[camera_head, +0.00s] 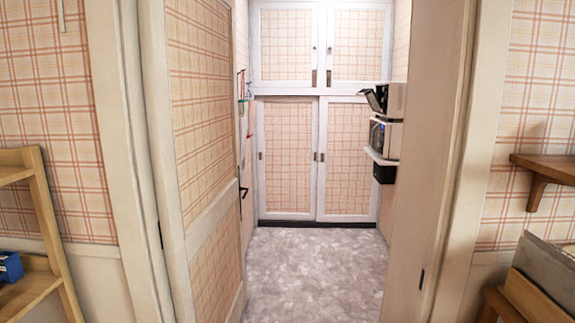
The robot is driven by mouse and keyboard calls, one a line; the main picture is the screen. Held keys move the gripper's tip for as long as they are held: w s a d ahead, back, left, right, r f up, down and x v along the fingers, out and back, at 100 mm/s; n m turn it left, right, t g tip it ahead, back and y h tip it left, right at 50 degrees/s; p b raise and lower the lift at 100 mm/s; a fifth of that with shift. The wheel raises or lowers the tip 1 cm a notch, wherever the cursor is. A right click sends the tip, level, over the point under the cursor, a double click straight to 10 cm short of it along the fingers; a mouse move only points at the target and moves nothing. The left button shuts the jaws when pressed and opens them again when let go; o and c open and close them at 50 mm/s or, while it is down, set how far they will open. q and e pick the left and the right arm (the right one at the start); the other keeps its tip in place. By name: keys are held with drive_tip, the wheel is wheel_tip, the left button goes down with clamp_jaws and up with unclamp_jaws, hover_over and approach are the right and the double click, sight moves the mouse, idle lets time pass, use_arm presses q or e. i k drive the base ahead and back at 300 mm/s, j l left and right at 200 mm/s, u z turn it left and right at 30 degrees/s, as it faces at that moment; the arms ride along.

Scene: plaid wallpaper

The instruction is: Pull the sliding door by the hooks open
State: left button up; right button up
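At the far end of a narrow room stands a built-in closet with white-framed plaid panels. Its lower left sliding door (288,155) and lower right sliding door (348,160) look closed, each with a small dark recessed pull. Small hanging items, apparently on hooks (243,90), show on the left wall near the closet's left side. They are too small to make out clearly. Neither of my grippers is in view.
A plaid hinged door (205,130) stands open along the left of the doorway. Beyond it the grey floor (310,268) is clear up to the closet. A shelf with appliances (385,138) juts from the right wall. Wooden shelving (50,230) stands at near left.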

sight(286, 127)
drive_tip(key=i, duration=6.65)
drive_tip(key=l+z, duration=0.05)
drive_tip(key=l, duration=0.15)
